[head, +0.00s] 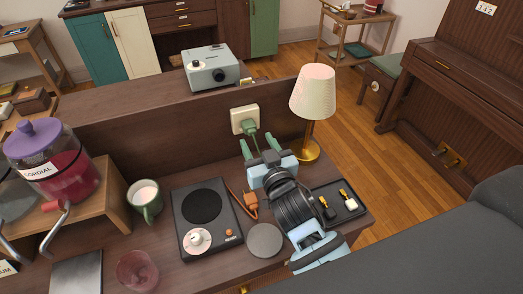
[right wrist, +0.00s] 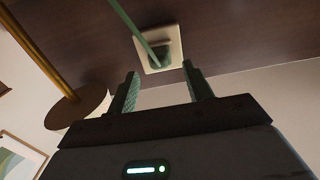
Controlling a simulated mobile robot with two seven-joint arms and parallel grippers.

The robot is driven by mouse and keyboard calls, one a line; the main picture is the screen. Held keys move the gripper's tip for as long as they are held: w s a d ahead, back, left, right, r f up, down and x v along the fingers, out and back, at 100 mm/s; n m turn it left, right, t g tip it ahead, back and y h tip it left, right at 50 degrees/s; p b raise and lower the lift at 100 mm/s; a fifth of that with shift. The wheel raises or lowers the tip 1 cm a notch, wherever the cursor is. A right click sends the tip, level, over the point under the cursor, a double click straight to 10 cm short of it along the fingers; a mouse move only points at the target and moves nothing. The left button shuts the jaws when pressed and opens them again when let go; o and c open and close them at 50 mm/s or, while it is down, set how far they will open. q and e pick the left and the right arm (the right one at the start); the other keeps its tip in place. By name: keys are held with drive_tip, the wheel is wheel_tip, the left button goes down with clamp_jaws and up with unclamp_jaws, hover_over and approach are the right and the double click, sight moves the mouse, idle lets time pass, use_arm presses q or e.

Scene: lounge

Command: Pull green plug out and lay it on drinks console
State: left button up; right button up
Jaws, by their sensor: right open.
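The green plug (head: 248,127) sits in a cream wall socket (head: 236,117) on the upright back panel of the wooden drinks console (head: 212,272). Its green cord runs down beside my right gripper (head: 259,146). That gripper is open and empty, its two green fingers pointing at the socket from just in front and below. In the right wrist view the plug (right wrist: 161,52) shows in its square plate (right wrist: 151,66), beyond and between the spread fingertips (right wrist: 160,70), apart from them. My left gripper is not in view.
A lamp (head: 312,92) with a brass base stands close right of the socket. A hot plate (head: 204,215), green mug (head: 145,198), orange plug (head: 250,202), grey disc (head: 264,240) and dark tray (head: 351,214) are around my right arm. A cordial dispenser (head: 45,160) stands left.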

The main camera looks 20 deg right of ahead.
sight(253, 134)
drive_tip(key=shift+w, duration=2.8)
drive_tip(key=c, duration=1)
